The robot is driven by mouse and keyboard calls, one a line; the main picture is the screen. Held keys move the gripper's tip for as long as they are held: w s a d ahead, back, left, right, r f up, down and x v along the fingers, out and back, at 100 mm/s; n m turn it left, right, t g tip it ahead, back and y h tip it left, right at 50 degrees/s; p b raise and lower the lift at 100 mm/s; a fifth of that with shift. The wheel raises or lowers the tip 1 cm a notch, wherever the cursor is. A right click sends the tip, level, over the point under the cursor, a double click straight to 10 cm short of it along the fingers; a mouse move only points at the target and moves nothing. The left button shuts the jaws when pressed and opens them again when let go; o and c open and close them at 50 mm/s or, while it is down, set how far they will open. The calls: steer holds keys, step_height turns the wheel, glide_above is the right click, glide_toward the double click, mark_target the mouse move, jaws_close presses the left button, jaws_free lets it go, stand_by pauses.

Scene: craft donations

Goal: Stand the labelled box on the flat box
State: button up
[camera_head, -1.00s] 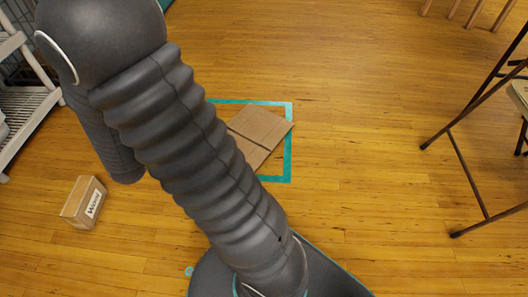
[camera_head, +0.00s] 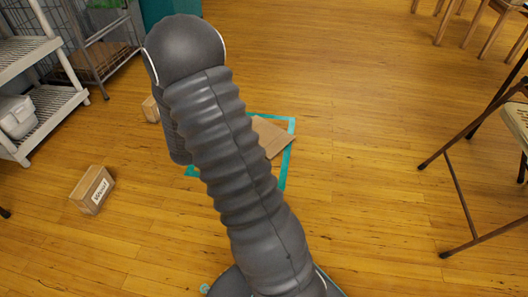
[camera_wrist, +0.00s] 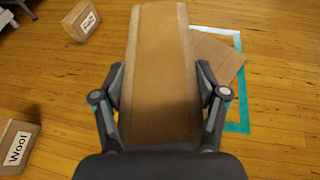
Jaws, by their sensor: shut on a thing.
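My gripper (camera_wrist: 160,105) is shut on a brown cardboard box (camera_wrist: 160,70), with a finger on either side of it. The box's plain face and paler edge strips show in the wrist view; no label shows on that face. A flat cardboard box (camera_wrist: 215,60) lies on the floor inside a teal outline, right of the held box, partly covered by it. In the head view the flat box (camera_head: 272,137) is partly behind my arm, which also hides my gripper and the held box.
A box labelled Wool (camera_wrist: 15,145) stands on the floor at left; it also shows in the head view (camera_head: 92,190). Another labelled box (camera_wrist: 80,20) stands farther back. A white shelf (camera_head: 45,110) is at left, a folding chair (camera_head: 460,180) at right. Floor right of the outline (camera_head: 286,165) is clear.

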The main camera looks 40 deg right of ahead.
steer(key=s+d+f+m+g+h, duration=0.2)
steer(key=d+f+m+g, duration=0.15)
steer(key=d, duration=0.65)
steer(key=s+d+f+m+g+h, duration=0.15)
steer(key=d+f, duration=0.35)
steer(key=d, duration=0.5)
steer(key=s+d+f+m+g+h, duration=0.25)
steer(key=d+f, duration=0.25)
steer(key=d, duration=0.5)
steer(key=w+a+f+y+b, duration=0.1)
steer(key=w+f, duration=0.9)
steer(key=f, duration=0.1)
steer(key=shift+w+a+m+g+b, duration=0.25)
steer(key=shift+a+m+g+b, duration=0.1)
steer(key=shift+a+g, duration=0.1)
steer(key=shift+f, duration=0.25)
steer(key=o, duration=1.8)
steer(key=shift+f, duration=0.1)
